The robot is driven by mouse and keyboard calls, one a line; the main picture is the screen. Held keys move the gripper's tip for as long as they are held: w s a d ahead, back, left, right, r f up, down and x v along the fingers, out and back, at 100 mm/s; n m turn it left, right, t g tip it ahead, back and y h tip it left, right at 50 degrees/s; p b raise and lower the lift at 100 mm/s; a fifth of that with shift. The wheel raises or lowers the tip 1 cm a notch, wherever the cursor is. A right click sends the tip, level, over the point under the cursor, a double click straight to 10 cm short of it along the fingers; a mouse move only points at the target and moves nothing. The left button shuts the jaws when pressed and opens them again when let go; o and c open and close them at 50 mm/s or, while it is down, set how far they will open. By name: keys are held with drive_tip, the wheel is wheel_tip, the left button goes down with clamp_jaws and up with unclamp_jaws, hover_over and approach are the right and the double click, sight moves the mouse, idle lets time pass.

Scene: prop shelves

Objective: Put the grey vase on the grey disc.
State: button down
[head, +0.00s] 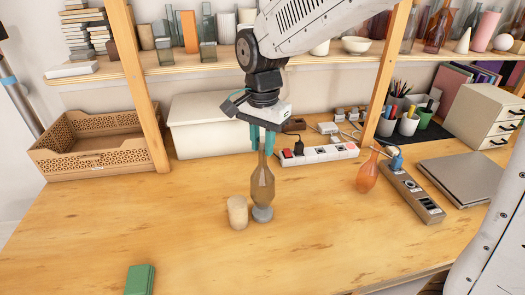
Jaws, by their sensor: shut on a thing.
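My gripper (263,146) points down over the middle of the table, its teal fingers shut on the neck of a vase. The vase (262,186) is smoky brown-grey and see-through, and stands upright. Directly below it is the small grey disc (263,215), partly covered by the vase's foot. The vase's bottom appears to meet the disc, but I cannot tell whether it rests on it or hangs just above. The fingers hide part of the vase's neck.
A beige cup-like cylinder (237,212) stands close on the left. An orange vase (367,172) and a grey control strip (411,193) are to the right. A power strip (320,154) and white box (205,128) lie behind. A green box (140,280) is in front.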

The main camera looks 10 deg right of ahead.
drive_tip(key=shift+f, duration=1.4)
drive_tip(key=c, duration=1.2)
unclamp_jaws()
drive_tip(key=shift+f, duration=0.1)
wheel_tip(320, 180, up, 12)
drive_tip(key=shift+r, duration=0.25)
drive_tip(key=s+d+f+n, duration=0.1)
drive_tip(key=s+d+n, duration=0.2)
drive_tip(key=s+d, duration=0.2)
drive_tip(key=s+d+f+n+t, duration=0.1)
drive_tip(key=s+d+f+n, duration=0.1)
drive_tip(key=s+d, duration=0.4)
drive_tip(key=s+d+f+n, duration=0.1)
drive_tip(key=s+d+n, duration=0.3)
drive_tip(key=s, duration=0.8)
drive_tip(key=shift+s+d+f, duration=0.2)
drive_tip(key=shift+d, duration=0.15)
drive_tip(key=shift+s+d+f, duration=0.15)
drive_tip(key=shift+d, duration=0.2)
